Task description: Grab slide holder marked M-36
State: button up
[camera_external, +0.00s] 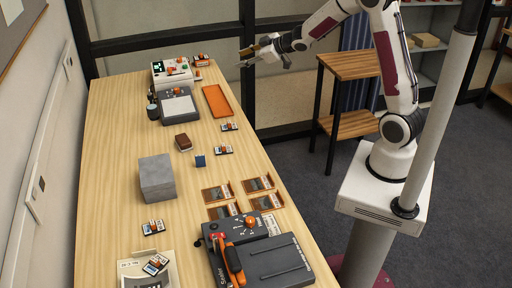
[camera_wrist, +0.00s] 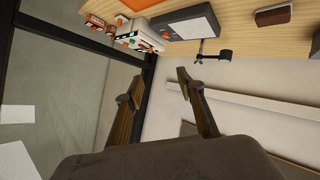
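Several small slide holders, white with orange and dark parts, lie on the wooden table: one right of centre (camera_external: 229,126), one below it (camera_external: 223,150), one at the front left (camera_external: 153,227), one at the light grey tray (camera_external: 156,264), and others by the devices at the far end (camera_external: 201,61). Their markings are too small to read, so I cannot tell which is M-36. My gripper (camera_external: 250,57) is raised beyond the far right end of the table, apart from everything. In the wrist view its two fingers (camera_wrist: 160,76) are spread with nothing between them.
On the table (camera_external: 120,120) stand a grey block (camera_external: 157,178), an orange tray (camera_external: 217,101), a brown box (camera_external: 183,142), a blue block (camera_external: 200,161), brown-framed panels (camera_external: 217,193) and a dark device with an orange handle (camera_external: 275,262). A wooden side stand (camera_external: 352,65) is near my arm.

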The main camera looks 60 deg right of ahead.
aim_at(229, 122)
jog(key=f+n+y, duration=0.1)
jog(key=f+y, duration=0.2)
jog(key=f, duration=0.3)
jog(key=w+a+f+n+y, duration=0.1)
jog(key=f+y, duration=0.1)
jog(key=f, duration=0.5)
jog(key=w+a+f+n+y, duration=0.1)
jog(key=f+y, duration=0.2)
jog(key=f, duration=0.3)
jog(key=shift+a+f+n+y, duration=0.15)
jog(key=shift+n+y, duration=0.15)
jog(key=shift+n, duration=0.1)
jog(key=s+f+y, duration=0.1)
jog(key=s+a+f+y, duration=0.1)
jog(key=s+f, duration=0.1)
jog(key=s+f+y, duration=0.1)
jog(key=f, duration=0.1)
jog(key=shift+s+a, duration=0.25)
jog(key=shift+s+a+f+y, duration=0.2)
jog(key=shift+s+f+y, duration=0.15)
jog(key=shift+s+y, duration=0.2)
jog(key=shift+w, duration=0.1)
jog(key=shift+x, duration=1.3)
jog(key=shift+x, duration=2.6)
